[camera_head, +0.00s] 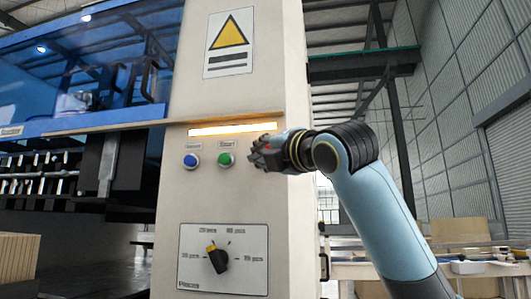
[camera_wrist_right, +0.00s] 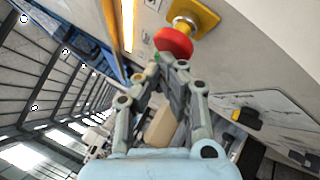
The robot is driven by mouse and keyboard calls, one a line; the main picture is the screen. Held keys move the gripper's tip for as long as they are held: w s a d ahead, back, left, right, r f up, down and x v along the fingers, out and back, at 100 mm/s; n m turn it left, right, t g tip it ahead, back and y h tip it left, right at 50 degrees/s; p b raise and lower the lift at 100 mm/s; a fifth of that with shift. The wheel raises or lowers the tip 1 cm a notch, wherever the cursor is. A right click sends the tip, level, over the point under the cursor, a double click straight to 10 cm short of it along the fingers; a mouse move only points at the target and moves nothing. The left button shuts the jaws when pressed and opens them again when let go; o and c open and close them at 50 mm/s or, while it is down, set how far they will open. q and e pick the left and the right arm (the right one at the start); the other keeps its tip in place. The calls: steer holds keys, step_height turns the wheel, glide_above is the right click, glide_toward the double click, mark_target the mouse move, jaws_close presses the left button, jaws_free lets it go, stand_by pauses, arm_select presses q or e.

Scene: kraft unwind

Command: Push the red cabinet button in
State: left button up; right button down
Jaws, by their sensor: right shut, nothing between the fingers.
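The red cabinet button (camera_wrist_right: 176,43) shows in the right wrist view as a round red cap on a yellow base, mounted on the pale cabinet (camera_head: 205,115). My right gripper (camera_wrist_right: 170,62) is shut and empty, its fingertips close to the red cap. I cannot tell whether they touch it. In the head view my right gripper (camera_head: 263,154) is at the cabinet's front, right of the green button, and the red button cannot be made out there, likely hidden behind the gripper. My left gripper is not in view.
A blue button (camera_head: 190,161) and a green button (camera_head: 225,159) sit beside the gripper, under a lit strip (camera_head: 232,128). Below is a dial panel (camera_head: 195,275) with a black and yellow knob (camera_head: 217,259). A blue machine stands at left.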

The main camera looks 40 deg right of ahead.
steer(key=shift+w+d, duration=0.2)
steer(key=shift+d, duration=0.1)
steer(key=shift+s+a, duration=0.1)
steer(key=shift+a, duration=0.1)
stand_by(0.3)
steer(key=shift+s+a+p, duration=0.55)
steer(key=shift+a+p, duration=0.1)
steer(key=shift+p, duration=0.1)
steer(key=s+a+b, duration=0.3)
steer(key=b, duration=0.1)
steer(key=shift+s+a+b, duration=0.1)
steer(key=shift+a+b, duration=0.25)
steer(key=shift+a, duration=0.05)
stand_by(0.6)
